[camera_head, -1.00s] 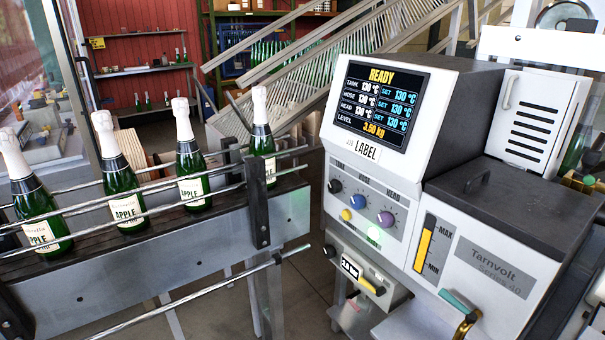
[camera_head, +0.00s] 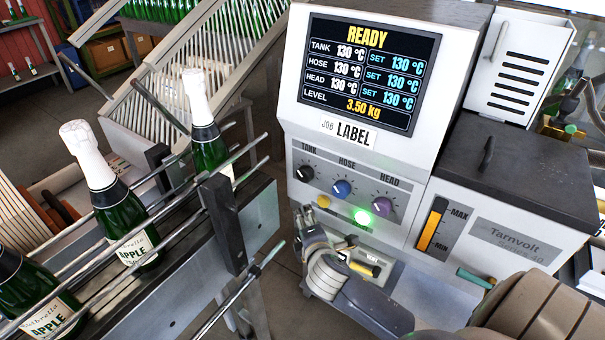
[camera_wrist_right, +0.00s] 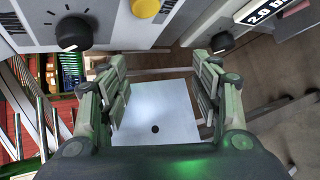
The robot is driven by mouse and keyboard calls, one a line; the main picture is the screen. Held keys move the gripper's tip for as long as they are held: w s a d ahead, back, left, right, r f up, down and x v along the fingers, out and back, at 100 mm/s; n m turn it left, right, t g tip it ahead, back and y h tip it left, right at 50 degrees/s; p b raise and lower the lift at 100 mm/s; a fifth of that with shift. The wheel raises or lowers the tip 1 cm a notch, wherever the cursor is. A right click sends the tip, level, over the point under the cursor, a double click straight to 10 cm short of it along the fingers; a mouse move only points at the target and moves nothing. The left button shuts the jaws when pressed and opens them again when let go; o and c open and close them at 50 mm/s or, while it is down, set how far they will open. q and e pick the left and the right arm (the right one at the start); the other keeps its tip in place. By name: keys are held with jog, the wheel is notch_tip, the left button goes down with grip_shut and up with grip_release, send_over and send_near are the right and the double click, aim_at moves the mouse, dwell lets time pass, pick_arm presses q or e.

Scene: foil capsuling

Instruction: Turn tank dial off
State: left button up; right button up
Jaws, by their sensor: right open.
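The black tank dial (camera_head: 304,173) is at the left of the dial row on the white melt machine, under the label TANK. It also shows at the upper left of the right wrist view (camera_wrist_right: 73,34). A blue hose dial (camera_head: 341,188) and a purple head dial (camera_head: 382,206) sit to its right. My right gripper (camera_head: 325,228) is in front of the machine, below the dials. My left gripper is not in view.
The screen (camera_head: 368,75) reads READY, with tank, hose and head at 130 °C. A yellow button (camera_head: 323,201) and a lit green button (camera_head: 362,218) sit below the dials. Another black knob (camera_wrist_right: 222,42) is near the pressure display. A bottle conveyor (camera_head: 170,290) stands left.

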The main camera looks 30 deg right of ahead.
jog(key=n+t, duration=0.1)
send_near(303, 177)
jog(key=shift+t+h, duration=0.3)
jog(key=shift+h, duration=0.2)
jog(key=x, duration=0.2)
jog(key=p+x, duration=0.1)
jog(key=x, duration=0.4)
jog(key=shift+w+a+f, duration=0.1)
jog(key=shift+a+f, duration=0.15)
jog(key=shift+f, duration=0.15)
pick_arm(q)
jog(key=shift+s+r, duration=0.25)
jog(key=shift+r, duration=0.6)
pick_arm(e)
jog(key=shift+x, duration=0.85)
jog(key=c, duration=1.1)
